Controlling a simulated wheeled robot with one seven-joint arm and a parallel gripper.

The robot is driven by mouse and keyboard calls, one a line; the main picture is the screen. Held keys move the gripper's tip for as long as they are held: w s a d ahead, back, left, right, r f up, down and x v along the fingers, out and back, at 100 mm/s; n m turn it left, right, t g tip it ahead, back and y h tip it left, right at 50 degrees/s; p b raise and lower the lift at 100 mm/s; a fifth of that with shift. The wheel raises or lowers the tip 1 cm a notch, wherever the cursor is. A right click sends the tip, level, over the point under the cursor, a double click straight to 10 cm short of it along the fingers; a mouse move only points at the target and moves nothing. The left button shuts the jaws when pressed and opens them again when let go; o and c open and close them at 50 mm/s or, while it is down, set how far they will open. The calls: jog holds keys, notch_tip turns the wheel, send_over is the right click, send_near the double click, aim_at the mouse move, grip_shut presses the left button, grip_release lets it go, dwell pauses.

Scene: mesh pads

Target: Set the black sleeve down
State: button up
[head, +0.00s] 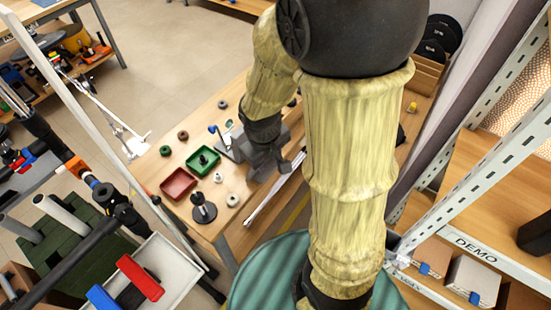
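A small black cylindrical piece, perhaps the black sleeve (203,158), stands inside the green tray (191,169) on the wooden table. A black post on a round base (203,212) stands near the table's front left edge. My gripper (262,165) is low over the table, to the right of the green tray. My arm covers much of the table, and I cannot tell whether the fingers are apart or hold anything.
Shelving (470,240) stands at the right; a cluttered rack is at the left.

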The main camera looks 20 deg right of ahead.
jog(key=s+r+m, duration=0.1)
jog(key=m, duration=0.1)
jog(key=s+r+m+t+y, duration=0.1)
jog(key=s+m, duration=0.1)
jog(key=shift+d+r, duration=0.4)
